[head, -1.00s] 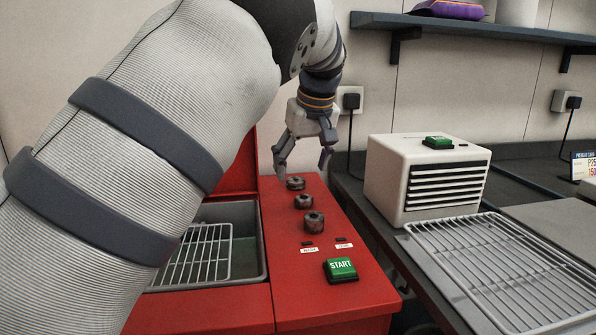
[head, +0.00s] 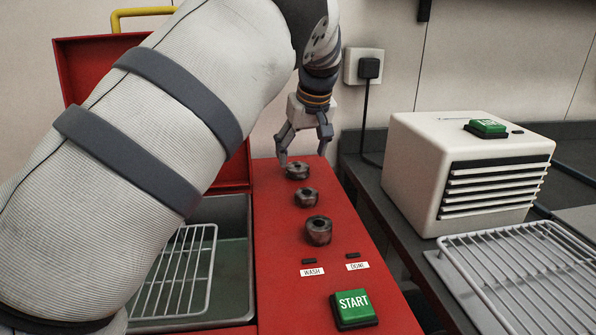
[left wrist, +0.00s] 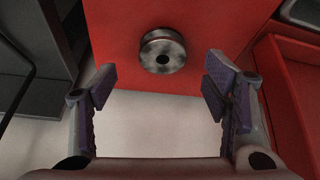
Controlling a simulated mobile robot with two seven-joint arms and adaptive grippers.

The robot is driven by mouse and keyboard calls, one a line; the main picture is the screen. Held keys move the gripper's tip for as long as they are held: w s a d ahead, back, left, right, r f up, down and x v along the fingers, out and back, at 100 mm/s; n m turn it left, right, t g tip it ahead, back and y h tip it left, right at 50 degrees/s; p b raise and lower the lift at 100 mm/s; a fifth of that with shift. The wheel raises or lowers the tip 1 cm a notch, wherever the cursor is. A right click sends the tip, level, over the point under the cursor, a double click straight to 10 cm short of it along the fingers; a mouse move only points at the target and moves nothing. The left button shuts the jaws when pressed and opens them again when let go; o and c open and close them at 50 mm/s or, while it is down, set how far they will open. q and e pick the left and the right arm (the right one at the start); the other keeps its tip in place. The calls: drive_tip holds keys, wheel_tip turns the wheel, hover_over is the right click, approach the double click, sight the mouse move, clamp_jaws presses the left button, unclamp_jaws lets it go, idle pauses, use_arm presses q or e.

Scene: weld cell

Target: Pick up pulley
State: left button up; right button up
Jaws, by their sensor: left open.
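Three dark, worn metal pulleys stand in a row on the red top of the washer: the far pulley (head: 298,171), the middle pulley (head: 306,197) and the near pulley (head: 318,231). My left gripper (head: 304,158) is open at the far end of the row, around or just above the far pulley. In the left wrist view one round pulley with a centre hole (left wrist: 162,51) lies ahead of the open fingers (left wrist: 160,92), between their lines and not touched by them. My right gripper is not in view.
The red washer (head: 345,268) has an open basin with a wire rack (head: 180,270) at left and a green START button (head: 353,307) in front. A white vented box (head: 440,165) and a wire rack (head: 530,265) stand on the right counter. A plug and cable are on the wall behind.

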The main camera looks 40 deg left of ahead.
sight(297, 166)
use_arm(q)
drive_tip(key=x, duration=0.4)
drive_tip(key=shift+a+f, duration=0.1)
drive_tip(key=shift+a, duration=0.1)
drive_tip(key=c, duration=1.6)
drive_tip(key=shift+o, duration=0.2)
